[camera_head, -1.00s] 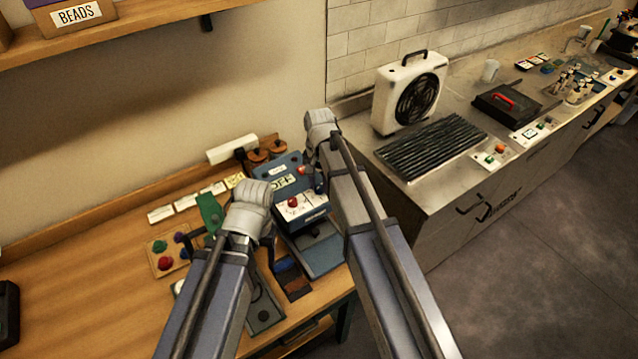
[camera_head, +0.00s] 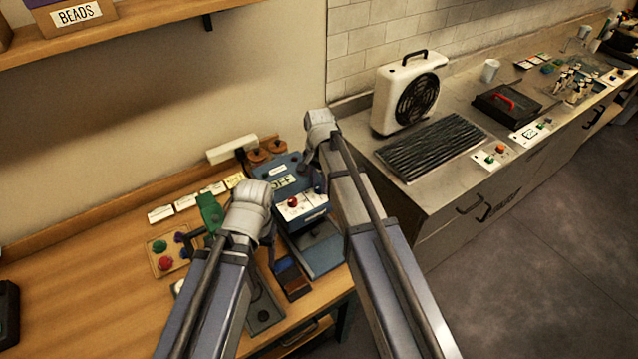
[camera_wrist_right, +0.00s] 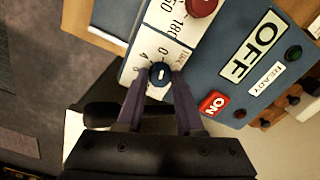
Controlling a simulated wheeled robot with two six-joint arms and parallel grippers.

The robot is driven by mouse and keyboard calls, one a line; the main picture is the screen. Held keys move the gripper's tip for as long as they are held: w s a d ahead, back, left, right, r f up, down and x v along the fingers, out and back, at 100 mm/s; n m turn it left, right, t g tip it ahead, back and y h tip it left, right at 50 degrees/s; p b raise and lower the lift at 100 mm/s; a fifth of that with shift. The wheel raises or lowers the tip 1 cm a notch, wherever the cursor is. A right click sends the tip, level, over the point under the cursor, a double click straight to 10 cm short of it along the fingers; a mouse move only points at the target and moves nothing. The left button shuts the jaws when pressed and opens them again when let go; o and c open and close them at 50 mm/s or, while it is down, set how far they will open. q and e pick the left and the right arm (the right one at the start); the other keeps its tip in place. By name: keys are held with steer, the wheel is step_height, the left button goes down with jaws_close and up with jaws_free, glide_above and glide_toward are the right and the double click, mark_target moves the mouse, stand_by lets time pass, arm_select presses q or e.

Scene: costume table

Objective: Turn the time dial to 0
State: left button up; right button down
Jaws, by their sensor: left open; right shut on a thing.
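The panel belongs to a blue machine (camera_head: 289,166). My right gripper (camera_wrist_right: 159,84) is shut on the dial, a finger on each side. I cannot tell exactly which number the mark points at. In the head view my right gripper (camera_head: 318,181) is at the machine's right front and hides the dial. My left gripper (camera_head: 268,238) is open, left of the machine, its fingertips hard to make out.
A red knob (camera_wrist_right: 203,5) sits beside the time dial. A red ON switch (camera_wrist_right: 213,103), OFF sign (camera_wrist_right: 251,48) and green lamp (camera_wrist_right: 294,53) are close by. A green tool (camera_head: 210,211) and a board of coloured knobs (camera_head: 160,246) stand left.

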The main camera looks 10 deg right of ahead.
mark_target(319, 186)
steer(key=c, duration=0.6)
jaws_free()
steer(key=shift+o, duration=0.2)
steer(key=shift+r, duration=0.15)
step_height(319, 186, up, 8)
steer(key=p, duration=0.8)
steer(key=shift+f, duration=0.2)
steer(key=s+d+n, duration=0.4)
steer(key=s+n, duration=0.5)
steer(key=s, duration=0.7)
steer(key=s+a+f+n+b, duration=0.2)
steer(key=a+f+b, duration=0.3)
steer(key=f+b, duration=0.3)
steer(key=s+a+f+n+h+b, duration=0.1)
steer(key=s+a+f+n+b, duration=0.1)
steer(key=a+f+b, duration=0.4)
step_height(319, 186, down, 3)
steer(key=b, duration=0.3)
steer(key=shift+s, duration=0.4)
